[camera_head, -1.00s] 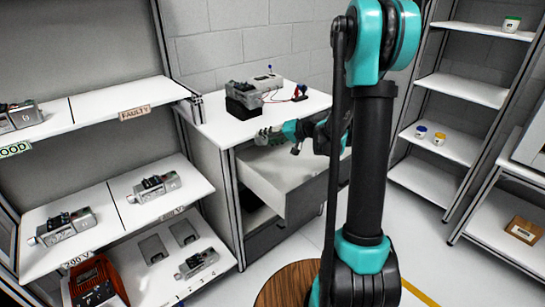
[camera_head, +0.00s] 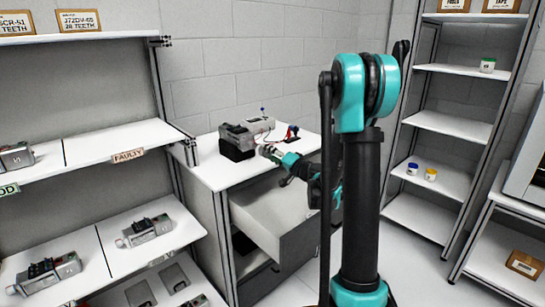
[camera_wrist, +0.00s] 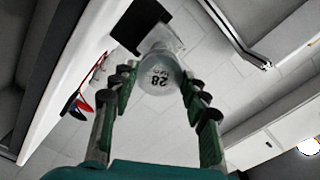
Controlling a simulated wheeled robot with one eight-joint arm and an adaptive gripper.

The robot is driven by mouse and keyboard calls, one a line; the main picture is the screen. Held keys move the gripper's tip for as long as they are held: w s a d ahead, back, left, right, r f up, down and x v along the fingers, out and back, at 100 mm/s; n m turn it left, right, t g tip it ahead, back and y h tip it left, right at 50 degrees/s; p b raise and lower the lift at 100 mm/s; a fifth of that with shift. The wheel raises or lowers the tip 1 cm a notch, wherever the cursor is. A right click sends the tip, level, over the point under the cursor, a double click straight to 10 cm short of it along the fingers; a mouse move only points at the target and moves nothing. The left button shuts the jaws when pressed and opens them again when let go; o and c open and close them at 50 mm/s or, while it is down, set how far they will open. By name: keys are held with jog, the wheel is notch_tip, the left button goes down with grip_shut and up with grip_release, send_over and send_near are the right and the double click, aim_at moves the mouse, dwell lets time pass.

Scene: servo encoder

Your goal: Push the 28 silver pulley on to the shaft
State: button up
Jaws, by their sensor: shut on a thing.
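My gripper (camera_head: 268,151) is at bench-top height, just right of the grey servo motor (camera_head: 252,131), which rests on a black block (camera_head: 237,148). In the wrist view my gripper is shut on the silver pulley (camera_wrist: 158,72), whose round face marked "28" points toward the camera. The black block also shows in the wrist view (camera_wrist: 135,25), beyond the pulley. The shaft is hidden, so I cannot tell whether the pulley touches it.
The white bench (camera_head: 215,170) carries red and black leads (camera_head: 292,133) right of the motor. An open drawer (camera_head: 270,215) juts out below my gripper. Shelves with other motors (camera_head: 143,231) stand left. A rack with small jars (camera_head: 431,174) stands right.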

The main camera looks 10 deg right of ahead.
jog(key=shift+x, duration=2.3)
jog(key=shift+w+a, duration=0.3)
jog(key=shift+w, duration=0.05)
jog(key=o, duration=1.4)
jog(key=shift+c, duration=0.3)
jog(key=shift+s+d, duration=0.15)
jog(key=shift+s, duration=0.05)
jog(key=shift+s+d, duration=0.25)
jog(key=shift+v, duration=1)
